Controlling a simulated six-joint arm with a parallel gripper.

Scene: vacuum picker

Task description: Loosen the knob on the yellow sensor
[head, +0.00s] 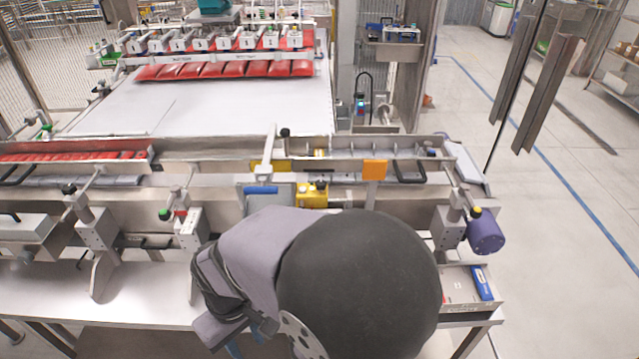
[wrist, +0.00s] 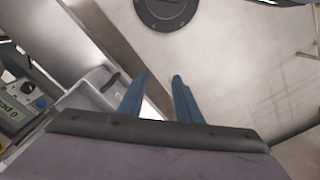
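The yellow sensor (head: 311,197) is a small yellow block at the middle of the machine's front rail in the head view. Small dark parts show on its top; I cannot tell which is the knob. My arm covers the area just below it. My gripper (head: 238,347) is low in the head view, in front of the machine and apart from the sensor, with its blue fingertips partly hidden. In the wrist view my gripper (wrist: 160,80) has two blue fingers apart with nothing between them. I cannot make out the yellow sensor there.
A grey box with a blue top edge (head: 262,191) stands left of the sensor, and an orange plate (head: 374,169) is to its right. A purple cylinder (head: 486,232) sits at the right end. The wrist view shows a control unit with a blue knob (wrist: 41,102) at left.

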